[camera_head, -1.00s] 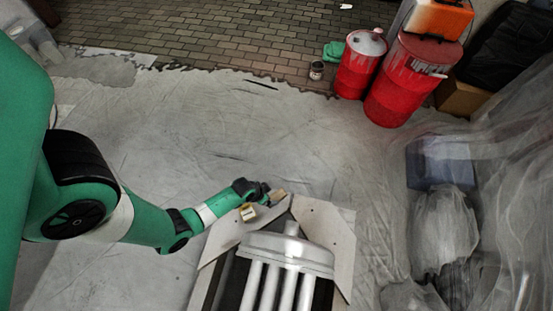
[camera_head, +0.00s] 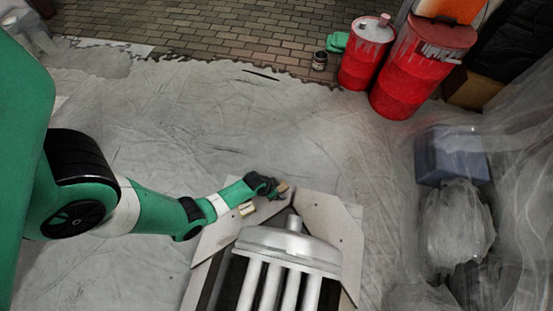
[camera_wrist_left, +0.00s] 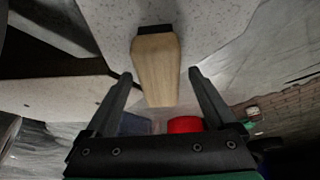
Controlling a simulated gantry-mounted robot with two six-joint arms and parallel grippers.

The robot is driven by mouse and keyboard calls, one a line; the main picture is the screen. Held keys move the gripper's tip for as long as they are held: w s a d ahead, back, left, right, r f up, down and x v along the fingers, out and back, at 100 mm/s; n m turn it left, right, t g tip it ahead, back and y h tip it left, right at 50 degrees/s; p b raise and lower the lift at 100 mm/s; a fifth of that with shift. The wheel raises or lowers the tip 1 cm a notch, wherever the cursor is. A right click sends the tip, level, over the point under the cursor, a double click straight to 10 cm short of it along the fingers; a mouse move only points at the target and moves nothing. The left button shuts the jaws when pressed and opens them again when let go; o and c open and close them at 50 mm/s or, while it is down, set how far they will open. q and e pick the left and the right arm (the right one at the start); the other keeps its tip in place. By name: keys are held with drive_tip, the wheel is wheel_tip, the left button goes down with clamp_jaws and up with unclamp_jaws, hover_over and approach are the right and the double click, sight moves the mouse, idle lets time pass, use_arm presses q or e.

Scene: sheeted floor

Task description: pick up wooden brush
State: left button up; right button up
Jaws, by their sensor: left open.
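The wooden brush (camera_wrist_left: 156,68) has a pale wooden handle and a dark end, and lies on a speckled light board in the left wrist view. In the head view its wooden part (camera_head: 284,187) shows just past the tip of my left gripper (camera_head: 276,188). My left gripper is open in the left wrist view (camera_wrist_left: 161,77). Its fingers stand apart on either side of the handle's near end, and I see no clear contact. My right gripper is not in view.
The light board (camera_head: 343,232) surrounds a grey metal piece with white tubes (camera_head: 290,244). Red drums (camera_head: 367,55) and a blue bin (camera_head: 450,155) stand to the right.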

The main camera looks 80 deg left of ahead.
use_arm(q)
drive_tip(key=shift+f, duration=0.2)
idle(0.4)
clamp_jaws()
idle(0.4)
wheel_tip(320, 180, up, 11)
drive_tip(key=p, duration=0.8)
drive_tip(key=shift+f, duration=0.15)
drive_tip(key=shift+f, duration=0.1)
